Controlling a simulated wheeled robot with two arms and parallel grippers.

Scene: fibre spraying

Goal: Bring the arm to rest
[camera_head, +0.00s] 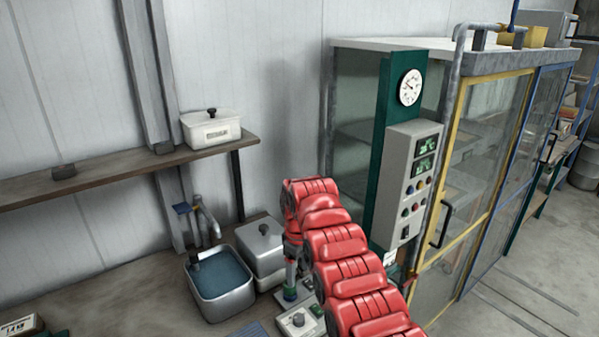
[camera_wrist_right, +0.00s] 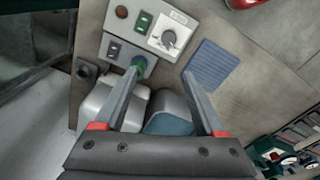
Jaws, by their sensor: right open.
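My right arm (camera_head: 345,255) is red and segmented. It comes in from the lower right of the head view, rises beside the green-posted cabinet and bends down over the bench. My right gripper (camera_wrist_right: 160,74) is open and points down at the bench in the right wrist view, with nothing between its fingers. A small green-topped part (camera_wrist_right: 138,63) shows close to the left fingertip; I cannot tell whether they touch. My left gripper is in neither view.
A grey box with a dial (camera_head: 298,320) sits on the bench below my arm. A lidded metal container (camera_head: 262,248) and a water basin (camera_head: 220,286) stand left of it. The glass cabinet (camera_head: 372,110) with its control panel (camera_head: 412,172) is close on the right. A shelf (camera_head: 110,172) runs along the wall.

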